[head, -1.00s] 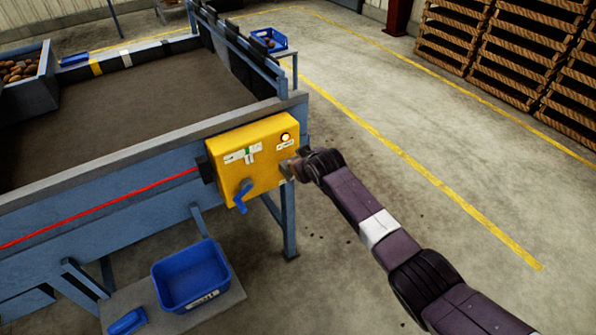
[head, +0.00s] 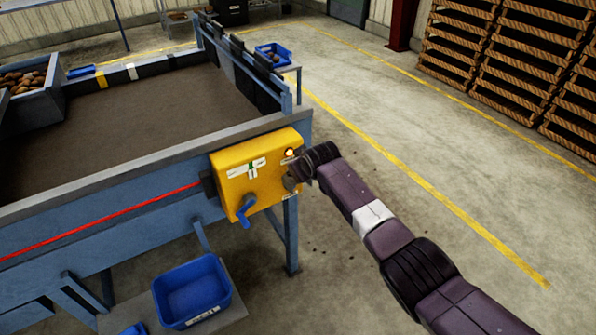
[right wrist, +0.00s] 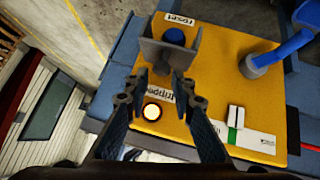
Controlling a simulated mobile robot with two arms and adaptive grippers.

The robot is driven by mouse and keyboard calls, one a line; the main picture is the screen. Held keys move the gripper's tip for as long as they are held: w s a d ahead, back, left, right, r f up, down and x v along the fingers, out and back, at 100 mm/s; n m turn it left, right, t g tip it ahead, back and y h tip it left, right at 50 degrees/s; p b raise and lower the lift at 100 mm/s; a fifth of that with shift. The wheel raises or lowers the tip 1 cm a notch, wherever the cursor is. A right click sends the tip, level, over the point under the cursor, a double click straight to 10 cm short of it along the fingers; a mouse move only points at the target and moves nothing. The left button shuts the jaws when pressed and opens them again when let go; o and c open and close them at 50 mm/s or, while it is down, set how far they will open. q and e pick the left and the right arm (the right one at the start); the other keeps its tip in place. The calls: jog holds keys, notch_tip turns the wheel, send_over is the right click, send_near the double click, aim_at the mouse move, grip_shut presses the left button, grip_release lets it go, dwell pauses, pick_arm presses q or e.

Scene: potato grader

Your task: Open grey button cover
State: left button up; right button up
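The grey button cover (right wrist: 163,52) is a bracket-like piece on the yellow control box (right wrist: 230,80), seen in the right wrist view. A blue button (right wrist: 174,37) shows between its raised sides. I cannot tell how far the cover is swung. My right gripper (right wrist: 163,92) is open and empty, its fingertips just short of the cover on the lamp side. In the head view my right gripper (head: 291,180) is at the right edge of the yellow box (head: 245,170), and the arm hides the cover there. My left gripper is not in view.
A blue crate (head: 192,290) stands below left. The grader's frame (head: 120,190) extends left. Open floor (head: 350,140) lies right.

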jog(key=shift+o, duration=0.5)
jog(key=shift+f, duration=0.3)
jog(key=shift+d, duration=0.1)
jog(key=shift+v, duration=0.95)
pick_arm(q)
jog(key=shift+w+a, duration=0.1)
pick_arm(e)
jog(key=v, duration=1)
